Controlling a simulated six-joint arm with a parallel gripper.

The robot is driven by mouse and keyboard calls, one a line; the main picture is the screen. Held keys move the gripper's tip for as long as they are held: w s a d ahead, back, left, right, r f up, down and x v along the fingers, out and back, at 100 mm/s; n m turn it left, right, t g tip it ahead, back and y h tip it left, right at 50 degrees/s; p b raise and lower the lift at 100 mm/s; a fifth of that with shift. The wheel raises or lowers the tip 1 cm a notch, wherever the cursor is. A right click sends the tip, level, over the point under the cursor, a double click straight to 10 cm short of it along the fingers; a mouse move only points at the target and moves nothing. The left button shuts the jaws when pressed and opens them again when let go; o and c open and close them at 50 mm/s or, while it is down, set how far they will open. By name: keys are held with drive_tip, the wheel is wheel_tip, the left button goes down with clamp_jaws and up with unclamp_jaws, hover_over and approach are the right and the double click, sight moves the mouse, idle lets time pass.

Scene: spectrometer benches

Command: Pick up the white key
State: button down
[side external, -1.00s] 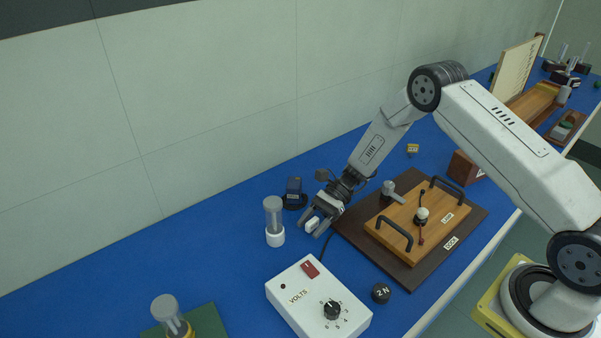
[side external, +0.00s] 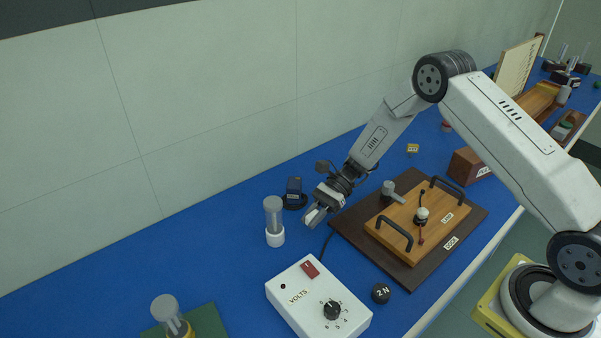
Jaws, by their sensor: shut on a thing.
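The white key (side external: 314,213) is a small pale piece between the fingers of my gripper (side external: 313,217). My gripper is shut on it, low over the blue bench, between the clear-topped cylinder and the dark board. The fingers hide much of the key, so its full shape does not show. I cannot tell whether it touches the bench or hangs just above it.
A clear cylinder on a white base (side external: 274,222) and a dark blue block on a round stand (side external: 293,193) are close by. The white VOLTS box (side external: 296,312) and black 2 N weight (side external: 381,293) lie in front.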

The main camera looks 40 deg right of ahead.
drive_tip(key=s+d+r, duration=0.2)
drive_tip(key=s+r, duration=0.8)
drive_tip(key=s, duration=0.4)
drive_tip(key=shift+r, duration=0.3)
idle(0.4)
